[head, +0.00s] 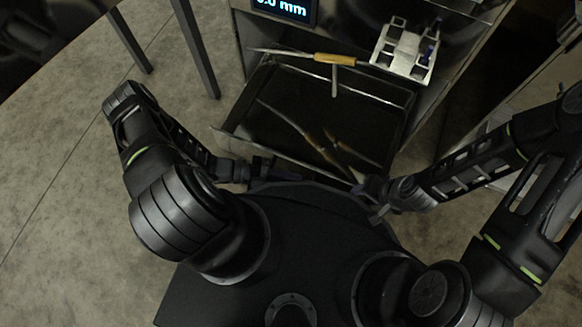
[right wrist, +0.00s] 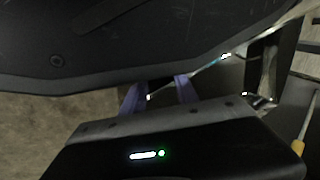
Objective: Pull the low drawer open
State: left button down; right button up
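The low drawer stands well out of the cabinet in the head view, with its metal front rim (head: 243,142) close to my base. Its dark inside holds a few long thin tools. My right gripper (head: 368,190) is by the drawer's front right corner; in the right wrist view its two purplish fingers (right wrist: 160,92) stand apart with nothing clearly held between them. Whether they touch the drawer is hidden. My left gripper (head: 268,168) is low near the middle of the drawer front; its fingers are too dark to read. The drawer's handle is not clearly visible.
A wooden-handled tool (head: 335,59) lies across the back of the drawer opening. A silver bracket (head: 404,50) sits on the surface above, right of a digital display (head: 284,9). Table legs (head: 195,50) stand at the left. The concrete floor (head: 60,190) at left is clear.

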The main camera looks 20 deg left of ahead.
pick_arm(q)
jog(key=c, duration=1.5)
grip_release()
jog(key=shift+o, duration=0.2)
jog(key=shift+a, duration=0.1)
jog(key=p+v, duration=0.1)
jog(key=v, duration=0.6)
jog(key=shift+a, duration=0.3)
jog(key=shift+s+r, duration=0.1)
jog(key=shift+r, duration=0.05)
